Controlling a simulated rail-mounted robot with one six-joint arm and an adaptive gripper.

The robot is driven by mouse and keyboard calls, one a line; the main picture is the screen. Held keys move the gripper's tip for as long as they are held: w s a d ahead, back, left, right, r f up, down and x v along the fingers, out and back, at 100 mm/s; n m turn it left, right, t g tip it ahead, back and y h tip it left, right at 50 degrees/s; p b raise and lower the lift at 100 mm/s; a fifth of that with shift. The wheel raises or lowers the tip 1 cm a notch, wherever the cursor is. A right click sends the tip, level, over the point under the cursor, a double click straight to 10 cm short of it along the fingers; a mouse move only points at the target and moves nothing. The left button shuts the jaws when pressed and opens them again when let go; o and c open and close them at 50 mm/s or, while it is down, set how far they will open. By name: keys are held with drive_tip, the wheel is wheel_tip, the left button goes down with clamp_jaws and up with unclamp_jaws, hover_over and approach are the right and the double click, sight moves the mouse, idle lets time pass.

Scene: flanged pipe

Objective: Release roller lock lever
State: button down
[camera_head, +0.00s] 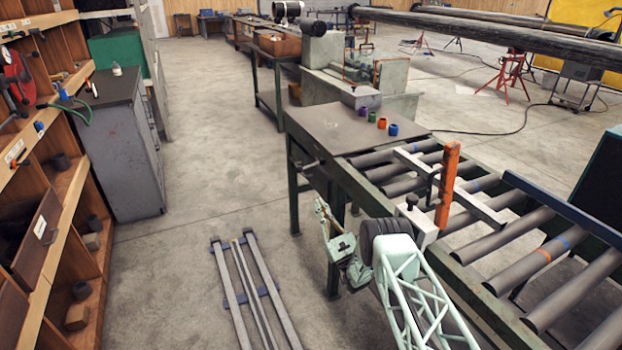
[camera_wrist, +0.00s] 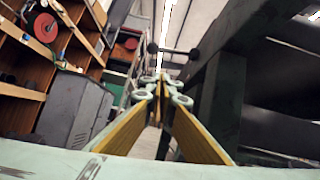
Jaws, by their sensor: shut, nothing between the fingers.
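A dark lever with round knobs at both ends (camera_wrist: 172,51) shows in the wrist view, beyond and just above my fingertips. In the head view a short dark bar (camera_head: 311,167) sticks out from the left side of the roller table frame and looks like the same lever. My gripper (camera_head: 321,207) is below and in front of it in the head view, at the left side of the table. In the wrist view my gripper (camera_wrist: 162,80) has its yellow fingers shut together with nothing between them. The fingers look apart from the lever.
The table's dark leg and frame (camera_wrist: 218,105) stand close on the right in the wrist view. A roller conveyor (camera_head: 500,235) lies to the right. Colored cups (camera_head: 382,122) sit on the tabletop. Wooden shelves (camera_head: 60,200) and a grey cabinet (camera_head: 128,150) stand left across open floor.

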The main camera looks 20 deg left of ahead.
sight(310, 166)
drive_tip(key=shift+d+f, duration=0.1)
idle(0.5)
drive_tip(key=s+d+r+b+x, duration=0.1)
drive_tip(key=r+b+x, duration=0.1)
drive_tip(key=x, duration=1)
drive_tip(key=shift+a+r+b, duration=0.3)
drive_tip(key=shift+r+b, duration=0.15)
